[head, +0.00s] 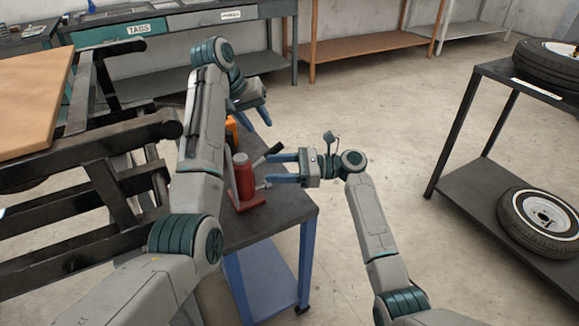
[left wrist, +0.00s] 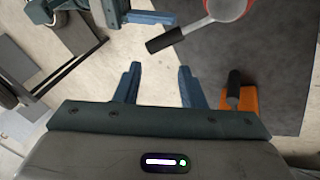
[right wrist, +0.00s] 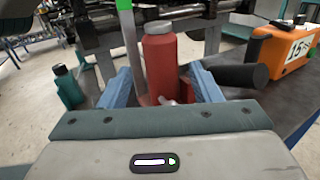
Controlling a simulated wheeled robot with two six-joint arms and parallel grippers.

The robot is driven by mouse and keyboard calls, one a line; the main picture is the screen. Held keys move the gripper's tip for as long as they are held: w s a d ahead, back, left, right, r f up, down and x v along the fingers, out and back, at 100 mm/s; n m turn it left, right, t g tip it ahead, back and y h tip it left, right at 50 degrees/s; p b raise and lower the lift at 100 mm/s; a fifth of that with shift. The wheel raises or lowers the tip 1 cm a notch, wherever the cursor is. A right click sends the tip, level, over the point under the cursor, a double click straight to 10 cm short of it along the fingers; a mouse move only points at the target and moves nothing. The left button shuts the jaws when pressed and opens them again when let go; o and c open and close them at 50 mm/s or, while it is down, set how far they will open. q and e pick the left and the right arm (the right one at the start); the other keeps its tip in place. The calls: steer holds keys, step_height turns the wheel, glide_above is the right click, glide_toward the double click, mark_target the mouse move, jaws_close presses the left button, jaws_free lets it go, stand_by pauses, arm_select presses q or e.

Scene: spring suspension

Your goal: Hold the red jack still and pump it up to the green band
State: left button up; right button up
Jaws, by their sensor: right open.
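The red jack (head: 243,180) stands upright on the dark cart top. Its lever with a black grip (head: 268,153) points up and right in the head view. A grey upright strip (right wrist: 131,40) with a green band (right wrist: 124,4) stands beside the jack in the right wrist view. My right gripper (head: 270,169) is open and level, its fingertips just short of the jack body (right wrist: 160,62), which shows between the fingers. My left gripper (head: 257,119) is open and empty, beyond the lever; in the left wrist view the black grip (left wrist: 165,40) lies ahead of its fingers (left wrist: 160,68).
An orange box (right wrist: 280,50) stands on the cart beside the jack, partly hidden by my left arm in the head view. A black metal frame (head: 110,150) is at left. A rack with tires (head: 540,220) stands at right. The floor between is clear.

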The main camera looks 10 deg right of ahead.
mark_target(249, 168)
steer(key=a, duration=0.5)
steer(key=w+a, duration=0.1)
steer(key=a, duration=0.1)
steer(key=shift+w+a, duration=0.1)
steer(key=shift+a, duration=0.05)
steer(key=shift+c, duration=0.3)
jaws_close()
steer(key=shift+c, duration=1.2)
jaws_free()
steer(key=c, duration=0.6)
steer(key=shift+c, duration=0.2)
